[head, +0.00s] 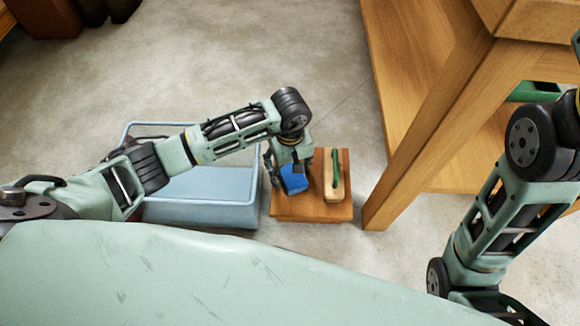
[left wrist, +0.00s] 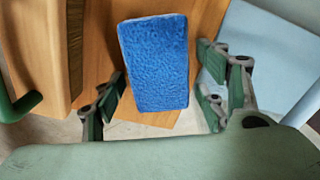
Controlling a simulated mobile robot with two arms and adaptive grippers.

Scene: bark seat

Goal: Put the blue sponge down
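The blue sponge (head: 294,178) is at the left part of a small wooden stool top (head: 312,213). In the left wrist view the sponge (left wrist: 154,64) lies between the spread fingers of my left gripper (left wrist: 163,95), with gaps on both sides. It appears to rest on the wood. In the head view my left gripper (head: 273,170) reaches down over the sponge and partly hides it. My right arm comes in at the right, but its gripper is out of sight.
A wooden brush with a green handle (head: 336,182) stands on the stool right of the sponge. A light blue bin (head: 200,213) is close on the left. A large wooden table (head: 425,130) is to the right. Bare concrete floor lies behind.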

